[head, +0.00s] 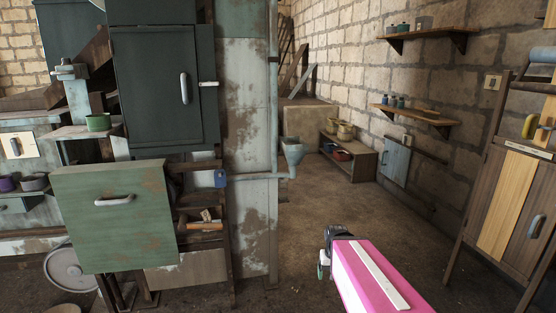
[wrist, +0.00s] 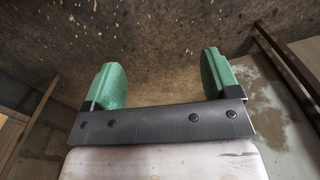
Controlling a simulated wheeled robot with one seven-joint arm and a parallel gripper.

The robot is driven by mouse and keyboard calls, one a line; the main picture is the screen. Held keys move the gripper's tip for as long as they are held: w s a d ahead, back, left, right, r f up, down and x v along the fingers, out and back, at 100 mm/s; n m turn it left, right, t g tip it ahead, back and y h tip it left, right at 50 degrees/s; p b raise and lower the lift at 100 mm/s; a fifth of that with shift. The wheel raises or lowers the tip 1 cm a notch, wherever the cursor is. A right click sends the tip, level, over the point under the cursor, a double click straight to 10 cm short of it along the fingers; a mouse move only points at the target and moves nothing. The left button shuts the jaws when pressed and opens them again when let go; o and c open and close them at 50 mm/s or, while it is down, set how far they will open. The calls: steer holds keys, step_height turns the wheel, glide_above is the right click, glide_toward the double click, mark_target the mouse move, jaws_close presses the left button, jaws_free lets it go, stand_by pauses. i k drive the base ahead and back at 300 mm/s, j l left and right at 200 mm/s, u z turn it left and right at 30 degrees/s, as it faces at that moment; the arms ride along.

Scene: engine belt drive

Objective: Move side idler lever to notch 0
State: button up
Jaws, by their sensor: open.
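I cannot pick out the side idler lever or its notches for certain in either view. My gripper (head: 323,258) is at the bottom centre of the head view, at the end of my pink arm, over the bare floor. In the wrist view, my gripper (wrist: 162,75) has its two green fingers wide apart with nothing between them. A round grey wheel (head: 68,268) sits low at the far left of the head view, partly hidden by an open green drawer front. No gripper part touches any object.
The green drawer front (head: 115,215) juts out at left, below a dark cabinet (head: 155,85). A small blue funnel on a pipe (head: 292,152) stands right of the metal panel. A wooden cabinet (head: 512,205) is at far right. The floor (head: 335,205) between them is clear.

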mark_target(183, 224)
steer(key=u, duration=1.5)
